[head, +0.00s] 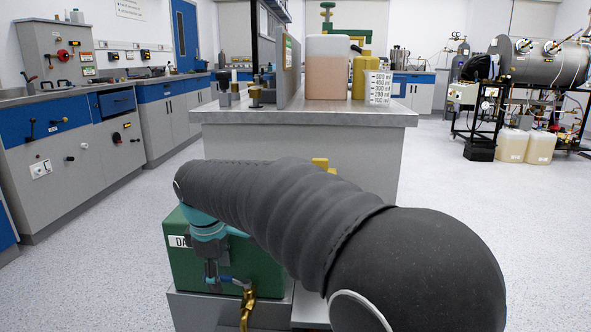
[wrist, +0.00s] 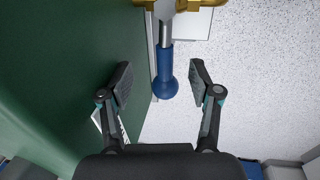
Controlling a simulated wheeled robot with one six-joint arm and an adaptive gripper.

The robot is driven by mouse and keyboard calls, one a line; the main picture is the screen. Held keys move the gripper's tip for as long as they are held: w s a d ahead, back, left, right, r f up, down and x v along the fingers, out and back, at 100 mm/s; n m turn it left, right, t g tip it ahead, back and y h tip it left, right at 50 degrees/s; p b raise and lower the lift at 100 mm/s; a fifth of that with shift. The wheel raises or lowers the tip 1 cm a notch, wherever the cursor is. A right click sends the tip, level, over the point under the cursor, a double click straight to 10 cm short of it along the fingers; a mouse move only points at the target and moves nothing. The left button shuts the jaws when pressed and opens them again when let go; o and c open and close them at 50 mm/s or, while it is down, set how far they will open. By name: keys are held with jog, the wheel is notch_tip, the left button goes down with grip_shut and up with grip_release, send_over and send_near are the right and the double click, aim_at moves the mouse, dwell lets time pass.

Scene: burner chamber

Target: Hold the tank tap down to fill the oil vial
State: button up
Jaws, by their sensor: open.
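The green tank (head: 188,262) stands low in front of me, with a white label partly hidden by my arm. Its brass tap (head: 247,302) sticks out at the front and has a blue lever with a rounded end. In the wrist view the blue lever (wrist: 165,65) points from the brass body (wrist: 180,5) toward my gripper (wrist: 160,83). My gripper is open, with one finger on each side of the lever's rounded end and a gap on both sides. In the head view my gripper (head: 221,278) is beside the tap. I cannot make out the oil vial.
A grey bench (head: 300,115) behind the tank bears a large jug (head: 327,66), a yellow container and a white measuring beaker (head: 378,87). Blue-fronted cabinets (head: 68,115) line the left. Speckled floor (head: 480,200) is free on the right.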

jog(key=o, duration=0.4)
jog(key=shift+s+r+p, duration=0.15)
jog(key=shift+r+p, duration=0.65)
jog(key=shift+r, duration=0.2)
jog(key=shift+s+r+p, duration=0.2)
jog(key=shift+r+p, duration=0.55)
jog(key=shift+r, duration=0.25)
jog(key=shift+s+r+p, duration=0.15)
jog(key=shift+r+p, duration=0.65)
jog(key=shift+r, duration=0.2)
jog(key=shift+o, duration=0.2)
notch_tip(320, 180, up, 5)
jog(key=p, duration=0.5)
jog(key=s+d+r+m+t, duration=0.1)
jog(key=s+d+r+m, duration=0.15)
jog(key=d, duration=0.55)
jog(key=s+d+r+m, duration=0.1)
jog(key=s+d+m, duration=0.25)
jog(key=d, duration=0.45)
jog(key=s+d+f+m+t, duration=0.1)
jog(key=s+d+f+m, duration=0.2)
jog(key=s+d+m, duration=0.2)
jog(key=s+d+f+m+t, duration=0.1)
jog(key=s+d+f+m, duration=0.2)
jog(key=s+d+m, duration=0.3)
jog(key=s+d, duration=0.4)
jog(key=shift+d, duration=0.3)
